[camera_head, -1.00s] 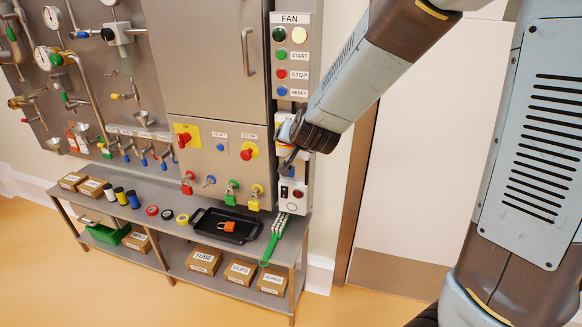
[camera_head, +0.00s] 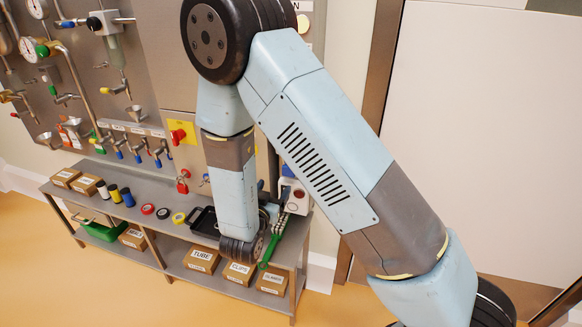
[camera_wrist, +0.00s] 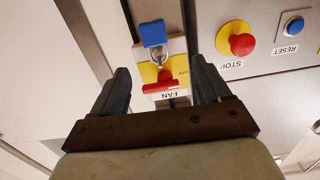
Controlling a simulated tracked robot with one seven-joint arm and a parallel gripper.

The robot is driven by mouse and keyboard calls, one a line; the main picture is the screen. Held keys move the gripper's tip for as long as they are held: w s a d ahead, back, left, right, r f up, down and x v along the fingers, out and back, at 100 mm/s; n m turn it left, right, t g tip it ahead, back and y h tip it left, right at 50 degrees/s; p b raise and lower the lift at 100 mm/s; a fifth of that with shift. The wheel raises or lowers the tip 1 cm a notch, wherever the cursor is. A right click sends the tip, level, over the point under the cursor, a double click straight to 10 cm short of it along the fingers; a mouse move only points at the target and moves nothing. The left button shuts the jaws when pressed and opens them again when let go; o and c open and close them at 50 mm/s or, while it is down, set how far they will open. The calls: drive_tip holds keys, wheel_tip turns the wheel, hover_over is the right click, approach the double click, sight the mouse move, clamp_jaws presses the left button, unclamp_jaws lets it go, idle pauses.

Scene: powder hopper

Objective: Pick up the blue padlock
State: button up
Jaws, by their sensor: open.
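The blue padlock (camera_wrist: 153,33) shows in the wrist view at upper middle. Its metal shackle runs to the red switch handle (camera_wrist: 160,87) on a yellow plate, beside a FAN label. My gripper (camera_wrist: 160,82) is open. Its two dark fingers stand to the left and right of the switch, and nothing is between them in contact that I can see. The padlock body appears beyond the fingertips. In the head view my arm covers much of the panel, and I cannot clearly make out the padlock there.
A red STOP button (camera_wrist: 241,45) on yellow and a blue RESET button (camera_wrist: 292,25) sit right of the fingers in the wrist view. In the head view, a green brush (camera_head: 273,240) and a black tray (camera_head: 204,220) lie on the steel bench (camera_head: 150,191).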

sight(288, 168)
drive_tip(key=x, duration=0.8)
drive_tip(key=shift+d, duration=0.15)
drive_tip(key=shift+d+r+x, duration=0.15)
drive_tip(key=shift+x, duration=1.15)
drive_tip(key=shift+d+r+x, duration=0.1)
drive_tip(key=shift+d+x, duration=0.05)
drive_tip(key=shift+x, duration=1.1)
drive_tip(key=c, duration=1.1)
drive_tip(key=shift+r, duration=0.1)
drive_tip(key=shift+r, duration=0.6)
drive_tip(key=v, duration=1.8)
drive_tip(key=shift+a+f, duration=0.15)
drive_tip(key=shift+a, duration=0.05)
